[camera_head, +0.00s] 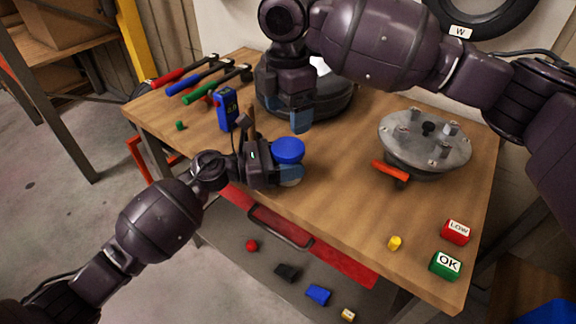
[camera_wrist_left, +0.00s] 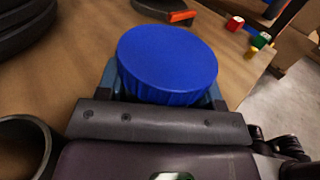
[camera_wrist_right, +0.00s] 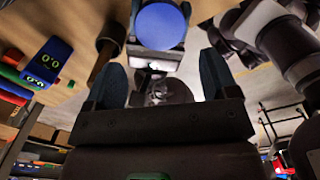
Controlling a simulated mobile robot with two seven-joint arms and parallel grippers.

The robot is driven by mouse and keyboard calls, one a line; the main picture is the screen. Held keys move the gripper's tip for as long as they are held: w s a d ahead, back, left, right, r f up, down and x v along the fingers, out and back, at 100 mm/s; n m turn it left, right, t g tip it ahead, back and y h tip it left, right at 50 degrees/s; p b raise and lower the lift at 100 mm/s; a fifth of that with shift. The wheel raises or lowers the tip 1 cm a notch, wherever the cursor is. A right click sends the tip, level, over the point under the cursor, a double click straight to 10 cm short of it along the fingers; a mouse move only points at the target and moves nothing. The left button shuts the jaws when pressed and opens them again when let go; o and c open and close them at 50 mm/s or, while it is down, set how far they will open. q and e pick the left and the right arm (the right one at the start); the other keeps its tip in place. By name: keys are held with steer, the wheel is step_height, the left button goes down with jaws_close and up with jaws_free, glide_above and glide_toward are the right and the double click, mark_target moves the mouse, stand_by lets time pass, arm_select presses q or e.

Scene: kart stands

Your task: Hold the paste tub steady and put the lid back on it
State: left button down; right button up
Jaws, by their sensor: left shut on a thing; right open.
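The blue ridged lid (camera_head: 288,149) sits over the top of the pale paste tub (camera_head: 291,181), near the table's front edge. In the left wrist view the lid (camera_wrist_left: 168,62) fills the middle, between my left fingers, and hides the tub. I cannot tell how tightly it is seated. My left gripper (camera_head: 284,172) is shut on the tub below the lid. My right gripper (camera_head: 284,113) is open and empty, behind and above the tub and apart from it. In the right wrist view the lid (camera_wrist_right: 160,26) shows beyond the open fingers.
A dark round wheel-like thing (camera_head: 335,104) lies behind my right gripper. A blue meter (camera_head: 227,110) and colored-handled tools (camera_head: 215,86) are at the left. A metal disc (camera_head: 425,140) with a red-handled tool (camera_head: 390,171) stands right. LOW (camera_head: 456,231) and OK (camera_head: 445,265) blocks are at the front right.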

mark_target(288, 147)
stand_by(0.3)
steer(key=shift+f, duration=4.05)
steer(key=c, duration=0.7)
steer(key=o, duration=1)
steer(key=shift+r, duration=2.35)
steer(key=shift+c, duration=0.3)
